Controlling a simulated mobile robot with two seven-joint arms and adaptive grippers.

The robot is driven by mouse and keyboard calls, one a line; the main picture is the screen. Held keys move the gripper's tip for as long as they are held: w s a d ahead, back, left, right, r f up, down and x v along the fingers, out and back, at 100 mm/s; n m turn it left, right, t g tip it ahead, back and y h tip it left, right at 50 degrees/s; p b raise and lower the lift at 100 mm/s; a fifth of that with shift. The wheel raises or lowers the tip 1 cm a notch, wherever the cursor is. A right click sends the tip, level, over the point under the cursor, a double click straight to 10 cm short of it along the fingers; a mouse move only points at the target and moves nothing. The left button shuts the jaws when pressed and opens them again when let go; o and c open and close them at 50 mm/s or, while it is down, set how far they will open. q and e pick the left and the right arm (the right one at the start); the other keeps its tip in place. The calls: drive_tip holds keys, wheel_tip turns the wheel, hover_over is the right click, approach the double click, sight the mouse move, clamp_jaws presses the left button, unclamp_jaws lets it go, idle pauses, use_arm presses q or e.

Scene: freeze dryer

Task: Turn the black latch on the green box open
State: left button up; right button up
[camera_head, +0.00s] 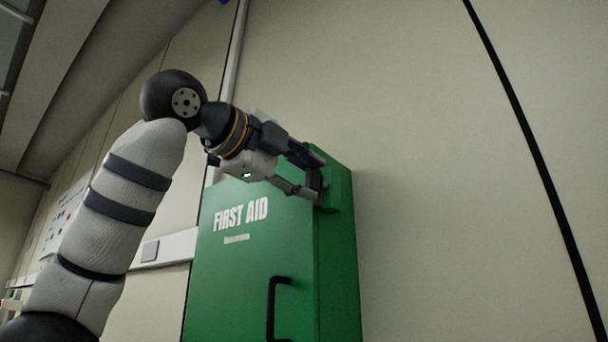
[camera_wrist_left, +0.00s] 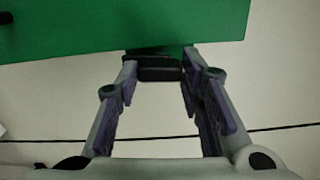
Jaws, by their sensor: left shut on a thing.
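The green box (camera_head: 240,270) hangs on the wall and reads "FIRST AID" on its front. A black handle (camera_head: 272,308) is on its front, low and to the right. The black latch (camera_head: 318,182) is on the box's right side near the top. My left gripper (camera_head: 316,178) is at that upper right edge, with its fingers around the latch. In the left wrist view, the latch (camera_wrist_left: 158,68) sits between the fingertips of my left gripper (camera_wrist_left: 160,72), at the edge of the green box (camera_wrist_left: 120,25). The fingers partly hide the latch. My right gripper is not in view.
The pale wall (camera_head: 450,150) to the right of the box is bare apart from a dark curved line. A light rail with a grey switch plate (camera_head: 150,250) runs along the wall left of the box. A poster (camera_head: 66,215) hangs farther left.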

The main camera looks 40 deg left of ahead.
use_arm(q)
drive_tip(key=shift+n, duration=0.5)
drive_tip(key=o, duration=1.2)
drive_tip(key=shift+c, duration=0.2)
drive_tip(key=s+d, duration=0.1)
drive_tip(key=s, duration=1.1)
drive_tip(key=shift+d, duration=0.15)
